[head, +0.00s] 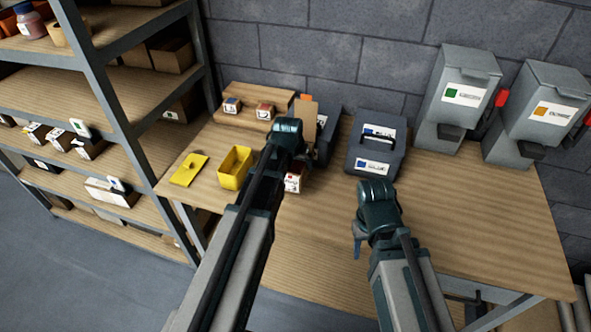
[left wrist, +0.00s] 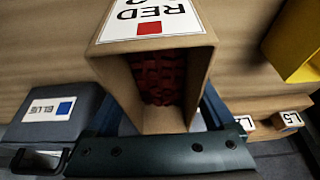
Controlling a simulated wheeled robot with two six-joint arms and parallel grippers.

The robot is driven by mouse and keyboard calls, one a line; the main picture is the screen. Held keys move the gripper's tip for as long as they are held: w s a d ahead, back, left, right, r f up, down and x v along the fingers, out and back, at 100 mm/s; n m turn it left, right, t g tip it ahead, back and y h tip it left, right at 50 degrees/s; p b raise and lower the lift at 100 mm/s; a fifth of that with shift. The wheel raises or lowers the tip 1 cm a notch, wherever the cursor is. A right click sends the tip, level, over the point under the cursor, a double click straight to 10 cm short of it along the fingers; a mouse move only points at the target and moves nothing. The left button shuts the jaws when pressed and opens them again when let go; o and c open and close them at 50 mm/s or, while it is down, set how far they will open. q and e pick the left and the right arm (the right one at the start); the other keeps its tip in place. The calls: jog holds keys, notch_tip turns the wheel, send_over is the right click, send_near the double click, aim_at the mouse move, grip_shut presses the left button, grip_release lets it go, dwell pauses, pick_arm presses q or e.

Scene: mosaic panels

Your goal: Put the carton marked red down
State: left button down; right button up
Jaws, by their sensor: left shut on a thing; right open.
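The carton marked red shows large in the left wrist view (left wrist: 155,50). Its label reads RED with a red square, and its open end faces the camera with dark red contents inside. My left gripper (left wrist: 160,120) is shut on it, with a finger along either side. In the head view the carton (head: 293,182) is mostly hidden under my left gripper (head: 290,165); only its white label side shows, over the table (head: 330,215). I cannot tell whether it touches the table. My right gripper (head: 359,246) is open and empty, over the table's front part.
A dark case labelled BLUE (head: 372,152) stands right of the carton, a yellow bin (head: 235,166) and yellow lid (head: 189,168) left. Behind are small boxes on a wooden stand (head: 245,118) and an upright brown panel (head: 307,112). Dispensers (head: 462,85) stand far right. The table's front is clear.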

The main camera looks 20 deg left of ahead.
aim_at(298, 173)
pick_arm(q)
jog(key=shift+f+b, duration=0.25)
jog(key=shift+b, duration=0.1)
notch_tip(298, 173, down, 3)
jog(key=b, duration=0.3)
jog(key=shift+f, duration=0.1)
grip_release()
